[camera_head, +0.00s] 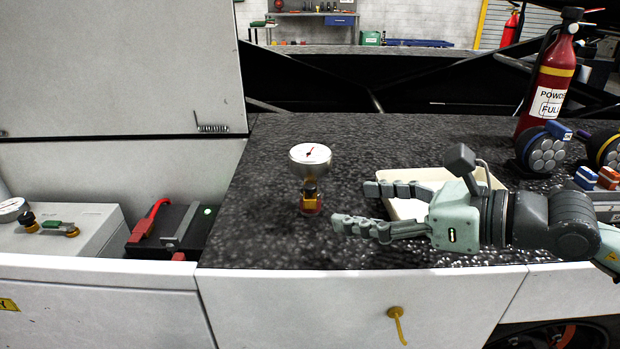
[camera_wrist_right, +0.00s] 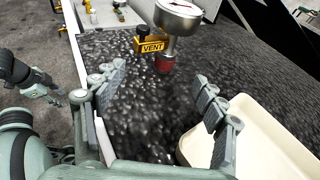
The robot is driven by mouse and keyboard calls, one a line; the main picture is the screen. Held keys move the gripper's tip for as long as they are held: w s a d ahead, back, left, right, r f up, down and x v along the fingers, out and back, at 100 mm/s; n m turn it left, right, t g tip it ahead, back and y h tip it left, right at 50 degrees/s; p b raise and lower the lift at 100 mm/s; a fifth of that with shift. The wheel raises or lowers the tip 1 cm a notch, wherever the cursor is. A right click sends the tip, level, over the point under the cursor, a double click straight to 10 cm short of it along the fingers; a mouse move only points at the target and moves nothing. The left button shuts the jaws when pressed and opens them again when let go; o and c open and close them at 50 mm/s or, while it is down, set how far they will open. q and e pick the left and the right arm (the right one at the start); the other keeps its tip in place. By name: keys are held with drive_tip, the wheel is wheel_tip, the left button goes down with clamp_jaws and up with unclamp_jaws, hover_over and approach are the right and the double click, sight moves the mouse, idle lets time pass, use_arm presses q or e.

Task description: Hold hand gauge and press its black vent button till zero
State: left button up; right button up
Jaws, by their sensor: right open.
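The hand gauge (camera_head: 310,168) stands upright on the dark speckled worktop, with a silver round head and a dial on top. Below the head is a yellow block marked VENT (camera_wrist_right: 152,45) with a black button (camera_wrist_right: 146,30), and a red foot (camera_wrist_right: 165,67). The needle shows, but I cannot read its value. My right gripper (camera_head: 356,205) is open and empty, just right of the gauge, fingers pointing at it. In the right wrist view the gauge stands beyond the fingertips, apart from them. My left gripper (camera_wrist_right: 52,92) shows small at the left of that view, away from the gauge.
A cream tray (camera_head: 480,182) lies behind and partly under my right gripper. A red extinguisher (camera_head: 546,85) and round grey connectors (camera_head: 542,150) stand at right. At left, a recess holds a black box (camera_head: 172,232) with a red handle. Worktop left of the gauge is clear.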

sight(315, 219)
drive_tip(key=p+x, duration=0.1)
drive_tip(key=x, duration=0.3)
drive_tip(key=shift+r, duration=0.1)
drive_tip(key=x, duration=0.3)
drive_tip(key=shift+f+b, duration=0.2)
drive_tip(key=shift+b, duration=0.15)
use_arm(q)
drive_tip(key=shift+w+f, duration=0.15)
drive_tip(key=shift+f, duration=0.5)
use_arm(e)
drive_tip(key=shift+w+a+f, duration=0.15)
drive_tip(key=shift+w+a, duration=0.25)
drive_tip(key=shift+a, duration=0.15)
drive_tip(key=c, duration=1.3)
use_arm(q)
clamp_jaws()
use_arm(e)
drive_tip(key=shift+c, duration=0.2)
drive_tip(key=shift+s+f, duration=0.1)
